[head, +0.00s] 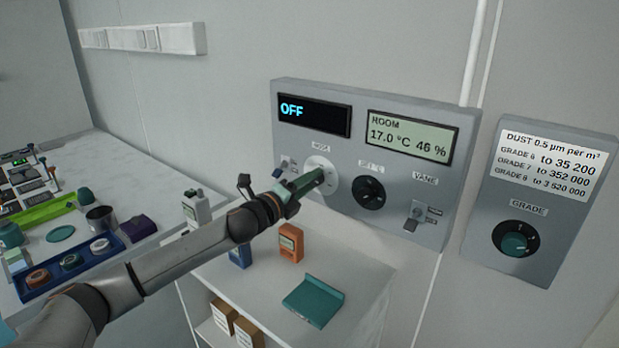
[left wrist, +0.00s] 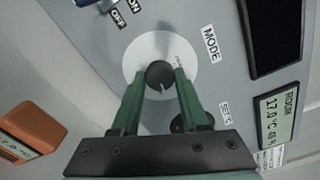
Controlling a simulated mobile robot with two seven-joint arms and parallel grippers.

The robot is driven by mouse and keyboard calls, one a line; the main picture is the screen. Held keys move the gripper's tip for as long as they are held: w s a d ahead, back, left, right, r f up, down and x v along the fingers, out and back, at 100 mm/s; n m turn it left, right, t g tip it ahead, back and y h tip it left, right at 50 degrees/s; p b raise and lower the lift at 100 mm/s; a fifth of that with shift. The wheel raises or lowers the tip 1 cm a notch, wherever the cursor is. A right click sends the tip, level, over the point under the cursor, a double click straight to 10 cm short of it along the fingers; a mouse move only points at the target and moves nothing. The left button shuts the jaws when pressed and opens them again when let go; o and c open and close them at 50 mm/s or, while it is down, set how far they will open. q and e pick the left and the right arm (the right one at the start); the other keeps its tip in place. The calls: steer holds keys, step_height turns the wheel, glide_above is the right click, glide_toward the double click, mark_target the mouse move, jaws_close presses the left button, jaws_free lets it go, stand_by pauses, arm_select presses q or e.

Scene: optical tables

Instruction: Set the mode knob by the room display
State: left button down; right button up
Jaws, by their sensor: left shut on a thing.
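The mode knob (left wrist: 159,75) is a small dark knob on a round white dial plate (head: 329,188), under the MODE label (left wrist: 210,43). My left gripper (head: 318,178) has green fingers, shut on the knob from both sides; it also shows in the left wrist view (left wrist: 160,80). The fingers hide most of the knob in the head view. The room display (head: 408,137) reads 17.0 °C and 46 %. The black mode display (head: 314,113) reads OFF in blue. My right gripper is not in view.
On the same grey panel are a black SET °C knob (head: 369,192), a VANE switch (head: 418,215) and an on/off switch (head: 286,167). A separate grade panel (head: 536,200) hangs at right. Below, orange (head: 291,242) and blue devices and a teal tray (head: 314,300) occupy a white shelf.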

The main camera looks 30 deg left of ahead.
arm_select(q)
steer(key=shift+m+p, duration=0.45)
steer(key=shift+m, duration=1.35)
steer(key=shift+c, duration=2.1)
jaws_free()
steer(key=s+b, duration=0.3)
steer(key=s, duration=0.9)
steer(key=shift+s+a+b, duration=0.2)
steer(key=shift+a+b, duration=0.1)
steer(key=shift+a, duration=0.15)
